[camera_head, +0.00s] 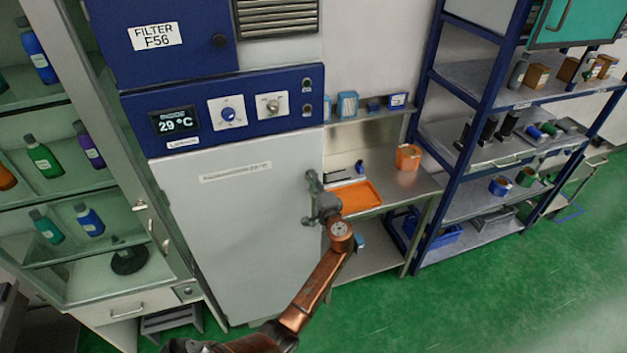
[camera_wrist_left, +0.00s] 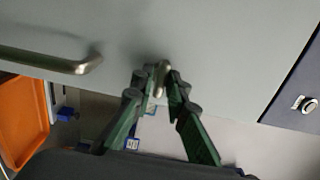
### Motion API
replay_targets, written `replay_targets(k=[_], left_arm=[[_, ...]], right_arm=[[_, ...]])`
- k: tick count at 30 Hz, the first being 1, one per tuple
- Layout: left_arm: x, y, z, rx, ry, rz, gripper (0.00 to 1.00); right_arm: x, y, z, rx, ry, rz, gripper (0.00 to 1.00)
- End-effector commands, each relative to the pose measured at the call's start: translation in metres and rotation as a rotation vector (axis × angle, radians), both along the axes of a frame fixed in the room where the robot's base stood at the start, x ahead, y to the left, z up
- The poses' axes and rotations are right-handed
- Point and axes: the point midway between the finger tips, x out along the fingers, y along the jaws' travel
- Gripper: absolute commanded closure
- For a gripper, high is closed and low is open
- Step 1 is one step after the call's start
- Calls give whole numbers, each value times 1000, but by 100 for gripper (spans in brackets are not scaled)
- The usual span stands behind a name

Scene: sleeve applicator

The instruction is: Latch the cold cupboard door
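The cold cupboard is a tall unit with a blue control panel (camera_head: 226,108) reading 29 °C and a pale grey door (camera_head: 240,215). The door looks flush with its frame, though a small gap could not be told. My left gripper (camera_head: 318,194) is at the door's right edge, partly hiding the hardware there. In the left wrist view, the gripper (camera_wrist_left: 161,80) has its two fingertips close on either side of a small metal latch (camera_wrist_left: 162,75) on the door. The fingers appear shut on it. A bent metal handle (camera_wrist_left: 55,61) is to the left. My right gripper is out of view.
A steel bench to the right holds an orange tray (camera_head: 357,197) and an orange container (camera_head: 408,157). Beyond is a blue shelf rack (camera_head: 465,120). A glass-fronted cabinet with bottles (camera_head: 42,158) stands left. Green floor (camera_head: 480,290) is clear at lower right.

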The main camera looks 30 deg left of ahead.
Motion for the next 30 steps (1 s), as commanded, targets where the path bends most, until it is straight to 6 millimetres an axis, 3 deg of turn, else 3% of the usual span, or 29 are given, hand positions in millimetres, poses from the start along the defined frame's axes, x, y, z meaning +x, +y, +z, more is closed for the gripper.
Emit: replay_targets(k=[4,16,30], left_arm=[[0,0,0,-1,-1,0,74],[-5,-7,0,-2,-2,-2,74],[-64,-74,0,-3,-2,-1,74]], right_arm=[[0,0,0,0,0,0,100],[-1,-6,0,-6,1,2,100],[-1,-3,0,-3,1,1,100]])
